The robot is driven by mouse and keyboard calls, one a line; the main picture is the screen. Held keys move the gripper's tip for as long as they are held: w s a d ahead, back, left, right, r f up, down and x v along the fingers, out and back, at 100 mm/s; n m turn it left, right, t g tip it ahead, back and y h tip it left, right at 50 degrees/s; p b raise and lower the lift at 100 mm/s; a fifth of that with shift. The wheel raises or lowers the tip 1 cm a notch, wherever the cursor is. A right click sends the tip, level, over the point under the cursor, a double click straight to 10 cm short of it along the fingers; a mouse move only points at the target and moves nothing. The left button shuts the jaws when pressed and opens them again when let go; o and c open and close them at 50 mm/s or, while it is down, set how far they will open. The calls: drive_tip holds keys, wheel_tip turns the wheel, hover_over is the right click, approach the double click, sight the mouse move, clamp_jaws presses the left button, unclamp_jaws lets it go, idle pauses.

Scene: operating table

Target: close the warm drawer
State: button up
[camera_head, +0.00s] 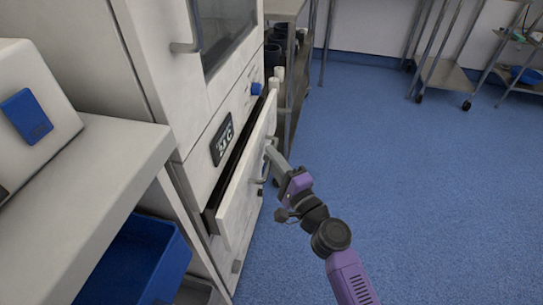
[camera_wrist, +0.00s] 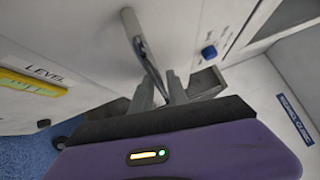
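The warm drawer (camera_head: 240,188) is the white front low on the tall white cabinet. It stands partly open, with a dark gap along its top edge. Its metal bar handle (camera_wrist: 144,58) shows in the wrist view. My gripper (camera_head: 268,151) is at the drawer front, by the handle. In the wrist view my gripper (camera_wrist: 160,84) has its two grey fingers apart, with the lower part of the handle between them. I cannot tell whether either finger touches the handle.
A side counter (camera_head: 85,205) with a blue bin (camera_head: 140,262) under it is at the left. A metal shelf rack (camera_head: 297,85) stands beyond the cabinet. Wheeled carts (camera_head: 440,75) are at the back right. The blue floor (camera_head: 420,190) to the right is clear.

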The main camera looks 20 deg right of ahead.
drive_tip(key=shift+w, duration=0.2)
drive_tip(key=shift+c, duration=0.4)
clamp_jaws()
drive_tip(key=shift+a, duration=0.1)
idle(0.9)
